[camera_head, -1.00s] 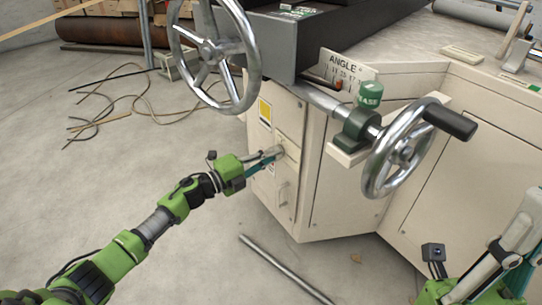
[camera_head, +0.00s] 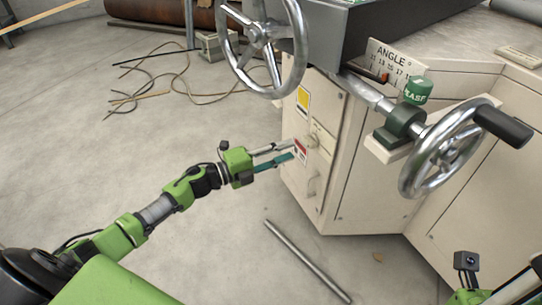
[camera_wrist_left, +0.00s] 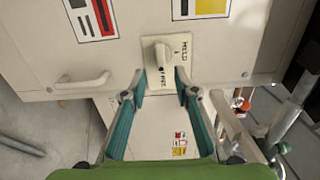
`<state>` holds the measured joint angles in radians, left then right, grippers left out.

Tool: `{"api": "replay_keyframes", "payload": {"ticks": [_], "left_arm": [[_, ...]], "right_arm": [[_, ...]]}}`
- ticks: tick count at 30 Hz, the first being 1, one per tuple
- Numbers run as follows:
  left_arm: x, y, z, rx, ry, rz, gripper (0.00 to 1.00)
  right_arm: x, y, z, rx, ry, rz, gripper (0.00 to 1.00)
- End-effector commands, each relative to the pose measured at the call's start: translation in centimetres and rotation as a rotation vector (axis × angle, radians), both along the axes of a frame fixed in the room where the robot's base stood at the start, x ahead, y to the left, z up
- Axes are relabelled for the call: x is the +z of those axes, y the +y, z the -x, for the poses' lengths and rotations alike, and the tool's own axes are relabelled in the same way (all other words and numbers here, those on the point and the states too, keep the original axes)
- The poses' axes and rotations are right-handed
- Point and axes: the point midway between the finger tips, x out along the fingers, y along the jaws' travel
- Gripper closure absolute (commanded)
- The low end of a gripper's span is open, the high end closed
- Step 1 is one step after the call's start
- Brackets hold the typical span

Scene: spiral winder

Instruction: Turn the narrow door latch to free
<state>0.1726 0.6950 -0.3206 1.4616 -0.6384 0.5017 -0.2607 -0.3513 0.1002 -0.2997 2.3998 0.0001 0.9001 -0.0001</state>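The narrow door latch (camera_wrist_left: 160,52) is a small cream knob on a plate marked HELD and FREE in the left wrist view. It also shows on the narrow cabinet door in the head view (camera_head: 312,141). I cannot tell exactly which word it points to. My left gripper (camera_head: 292,150) is open and empty just in front of the door, its teal-padded fingers apart. In the left wrist view its fingertips (camera_wrist_left: 161,82) lie either side of and just below the knob, with no visible contact. Only part of my right arm shows at the lower right, its fingers hidden.
A door handle (camera_wrist_left: 80,82) is beside the latch in the wrist view. A large handwheel (camera_head: 262,40) hangs above my left gripper, and another (camera_head: 440,150) is to the right. A metal bar (camera_head: 305,262) lies on the floor. Cables (camera_head: 165,90) lie at the back left.

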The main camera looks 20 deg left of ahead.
Motion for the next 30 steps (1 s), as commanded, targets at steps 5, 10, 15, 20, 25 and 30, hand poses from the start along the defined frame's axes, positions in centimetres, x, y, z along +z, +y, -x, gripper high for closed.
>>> {"api": "replay_keyframes", "payload": {"ticks": [5, 10, 15, 20, 25, 30], "left_arm": [[-0.1, 2.0, 2.7, -0.001, 0.002, -0.002, 0.72], [0.0, 3.0, 3.9, -0.002, 0.001, -0.001, 0.72], [0.0, 3.2, 4.2, -0.001, -0.001, 0.0, 0.72], [0.0, 3.2, 4.1, -0.001, -0.001, 0.0, 0.72], [0.0, 3.2, 4.1, -0.001, 0.0, 0.0, 0.72], [0.0, 3.2, 4.1, -0.001, 0.0, 0.0, 0.72]], "right_arm": [[0.0, 0.0, 0.0, 0.0, -0.001, 0.0, 1.0], [0.0, 0.0, 0.0, 0.0, -0.001, 0.0, 1.0], [0.0, 0.0, 0.0, 0.0, -0.001, 0.0, 1.0], [0.0, 0.0, 0.0, 0.0, -0.001, 0.0, 1.0], [0.0, 0.0, 0.0, 0.0, -0.001, 0.0, 1.0], [0.0, 0.0, 0.0, 0.0, -0.002, -0.001, 1.0]]}}
